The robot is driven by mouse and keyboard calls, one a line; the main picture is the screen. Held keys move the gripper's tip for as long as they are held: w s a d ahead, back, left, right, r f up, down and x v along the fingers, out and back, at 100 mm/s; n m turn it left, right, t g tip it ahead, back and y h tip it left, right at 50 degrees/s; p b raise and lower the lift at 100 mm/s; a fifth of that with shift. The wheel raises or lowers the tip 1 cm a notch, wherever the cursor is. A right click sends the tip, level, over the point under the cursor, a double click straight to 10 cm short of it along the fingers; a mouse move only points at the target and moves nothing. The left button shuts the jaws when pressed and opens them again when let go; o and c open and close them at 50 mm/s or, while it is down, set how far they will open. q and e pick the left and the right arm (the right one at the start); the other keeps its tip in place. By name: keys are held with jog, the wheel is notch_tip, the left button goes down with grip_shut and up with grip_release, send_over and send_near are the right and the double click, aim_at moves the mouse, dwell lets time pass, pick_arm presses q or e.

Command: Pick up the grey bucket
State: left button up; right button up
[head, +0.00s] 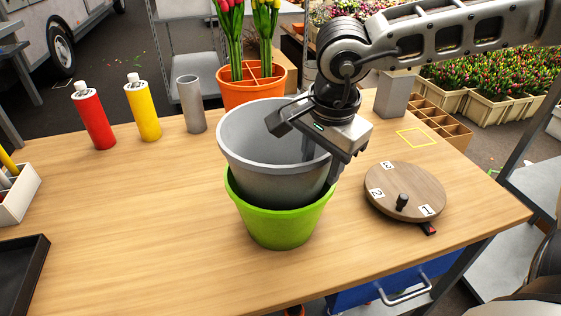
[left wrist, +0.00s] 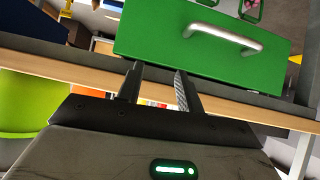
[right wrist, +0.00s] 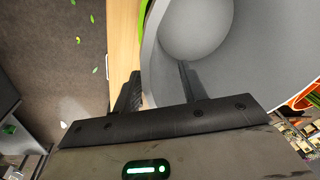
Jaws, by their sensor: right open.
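The grey bucket (head: 255,150) sits nested and upright inside a lime green bucket (head: 280,226) on the wooden table. My right gripper (head: 321,163) is at the right side of the grey bucket's rim. In the right wrist view its jaws (right wrist: 160,85) are apart, with one finger inside the grey bucket (right wrist: 245,75) and the other outside its wall. Whether either finger touches the wall is unclear. My left gripper (left wrist: 157,82) is outside the head view; its fingers are apart and empty, in front of a green drawer (left wrist: 200,45).
Behind the buckets stands an orange pot (head: 252,91) with tulips. A red bottle (head: 93,115), a yellow bottle (head: 142,107) and a grey cylinder (head: 191,104) stand at the back left. A round wooden turntable (head: 425,184) lies to the right.

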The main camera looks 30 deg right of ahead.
grip_shut()
